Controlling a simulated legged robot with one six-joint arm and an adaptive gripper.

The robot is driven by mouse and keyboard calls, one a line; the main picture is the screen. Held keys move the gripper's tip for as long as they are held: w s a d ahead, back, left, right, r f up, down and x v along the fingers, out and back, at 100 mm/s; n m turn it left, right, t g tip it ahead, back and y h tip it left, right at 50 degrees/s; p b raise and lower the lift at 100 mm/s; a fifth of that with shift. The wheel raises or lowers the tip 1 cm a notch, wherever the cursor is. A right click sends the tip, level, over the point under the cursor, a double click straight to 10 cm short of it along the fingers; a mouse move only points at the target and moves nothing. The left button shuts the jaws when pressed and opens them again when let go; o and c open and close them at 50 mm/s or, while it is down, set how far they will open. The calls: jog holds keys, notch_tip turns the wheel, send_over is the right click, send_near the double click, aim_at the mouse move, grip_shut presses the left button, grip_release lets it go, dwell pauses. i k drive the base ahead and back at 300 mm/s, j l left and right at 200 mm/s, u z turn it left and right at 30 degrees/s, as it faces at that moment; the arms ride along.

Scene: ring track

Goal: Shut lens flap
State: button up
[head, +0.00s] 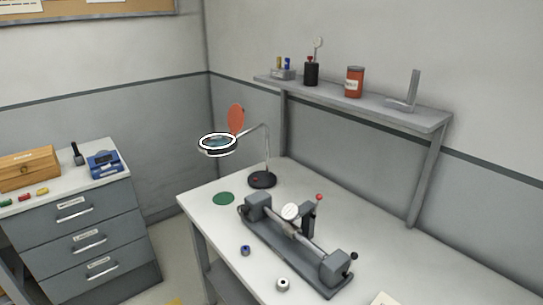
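The magnifier lamp stands at the back left of the workbench, on a round dark base (262,180) with a thin bent arm. Its round lens (217,143) has a white and dark rim and hangs out past the bench's left edge. The orange-red lens flap (236,119) stands up from the far right side of the lens rim, so the flap is open and the lens is uncovered. My gripper is not in view.
A bench centre with a dial gauge (290,211) fills the middle of the workbench (200,205). A green disc (223,198) lies below the lens. A shelf (375,108) with small items is behind. A drawer cabinet (90,240) is at left, with floor between.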

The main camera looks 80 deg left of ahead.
aim_at(235, 117)
jog(key=l+u, duration=0.2)
jog(key=u, duration=2.75)
jog(key=z, duration=0.4)
jog(key=i+j+z, duration=0.15)
jog(key=z, duration=0.15)
jog(key=i+j+z, duration=0.15)
jog(key=j+z, duration=0.15)
jog(key=i+j+z, duration=0.1)
jog(key=j+z, duration=0.15)
jog(key=j, duration=0.15)
jog(key=i+j+z, duration=0.1)
jog(key=j+z, duration=0.2)
jog(key=i+j+z, duration=0.1)
jog(key=j, duration=0.65)
jog(key=i+j, duration=0.15)
jog(key=j, duration=0.65)
jog(key=i+j+z, duration=0.15)
jog(key=j, duration=0.65)
jog(key=j+z, duration=0.1)
jog(key=j, duration=0.65)
